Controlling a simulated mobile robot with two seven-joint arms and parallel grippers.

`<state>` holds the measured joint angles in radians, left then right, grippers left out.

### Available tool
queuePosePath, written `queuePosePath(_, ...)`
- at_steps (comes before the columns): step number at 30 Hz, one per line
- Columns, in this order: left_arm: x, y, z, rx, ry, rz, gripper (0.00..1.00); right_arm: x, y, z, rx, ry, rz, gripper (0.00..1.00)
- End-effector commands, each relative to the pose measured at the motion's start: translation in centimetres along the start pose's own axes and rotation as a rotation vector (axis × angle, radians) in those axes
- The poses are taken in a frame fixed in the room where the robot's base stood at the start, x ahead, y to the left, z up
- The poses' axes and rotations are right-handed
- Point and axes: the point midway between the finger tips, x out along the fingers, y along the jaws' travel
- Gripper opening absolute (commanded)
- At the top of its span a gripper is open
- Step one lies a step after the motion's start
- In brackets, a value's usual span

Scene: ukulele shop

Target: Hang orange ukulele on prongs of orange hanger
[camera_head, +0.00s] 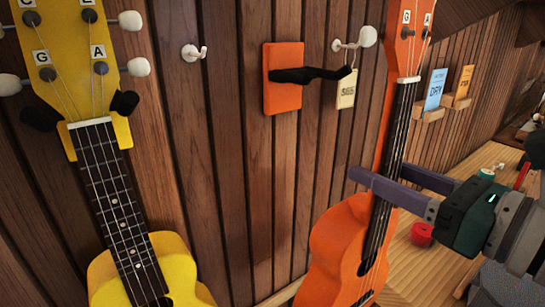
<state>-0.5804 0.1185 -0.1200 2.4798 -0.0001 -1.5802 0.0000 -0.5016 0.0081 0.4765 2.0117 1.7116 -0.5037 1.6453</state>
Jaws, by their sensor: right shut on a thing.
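The orange ukulele (330,237) is upright at the right of the middle, in front of the wooden wall. My right gripper (383,192) is shut on its neck, just above the body. The top of its headstock and the bottom of its body run out of the picture. The orange hanger (282,99) is a plate on the wall to the left of the ukulele's neck. Its black prongs (310,75) stick out to the right, level with the upper neck and headstock, and a gap shows between them and the neck. My left gripper is not in view.
A yellow ukulele (137,270) hangs at the left on black prongs (123,104). A white hook (194,52) is on the wall, and a tag (346,90) hangs near the prong tips. A wooden counter (412,275) with a red object (421,234) lies at the right.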

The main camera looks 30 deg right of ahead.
Motion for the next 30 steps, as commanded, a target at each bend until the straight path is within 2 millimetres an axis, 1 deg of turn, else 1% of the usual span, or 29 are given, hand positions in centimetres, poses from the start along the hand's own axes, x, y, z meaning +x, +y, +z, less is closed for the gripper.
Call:
queuePosePath(1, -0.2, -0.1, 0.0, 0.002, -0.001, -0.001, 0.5, 0.5, 0.0, 0.3, -0.001, -0.005, 0.0, 0.0)
queuePosePath(6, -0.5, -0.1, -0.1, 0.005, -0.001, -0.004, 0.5, 1.8, 0.0, 0.3, -0.003, -0.004, 0.001, 0.0)
queuePosePath(25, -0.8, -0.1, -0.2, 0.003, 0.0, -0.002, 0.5, 6.7, 0.0, 0.2, -0.002, -0.004, 0.0, 0.0)
queuePosePath(30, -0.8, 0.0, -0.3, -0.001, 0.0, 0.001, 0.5, 6.7, 0.0, 0.1, -0.002, -0.003, 0.0, 0.0)
